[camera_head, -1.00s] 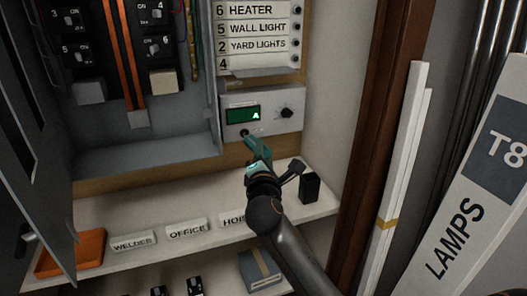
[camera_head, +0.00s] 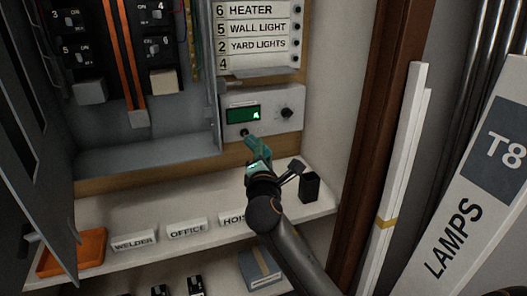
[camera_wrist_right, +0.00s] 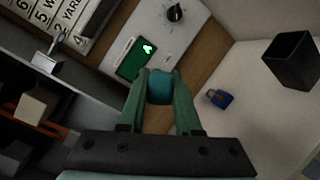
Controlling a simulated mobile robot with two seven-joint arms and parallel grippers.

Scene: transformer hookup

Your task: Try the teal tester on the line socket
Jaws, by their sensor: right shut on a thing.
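My right gripper (camera_head: 258,158) is shut on the teal tester, which shows as a short teal cylinder (camera_wrist_right: 160,88) between the green fingers in the wrist view. The grey panel (camera_head: 265,101) has a green display (camera_head: 242,114) lit with a letter A and a black knob (camera_head: 286,113). A small dark socket (camera_head: 245,132) is at the panel's lower left, just above the fingertips. In the wrist view the tester and fingers cover that area. I cannot tell whether the tester touches the socket. My left gripper is not in view.
A black cup (camera_head: 309,187) stands on the shelf right of the gripper, and a small blue object (camera_wrist_right: 219,98) lies nearby. Labels and an orange tray (camera_head: 84,252) are on the shelf to the left. The open cabinet door (camera_head: 37,150) is at far left.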

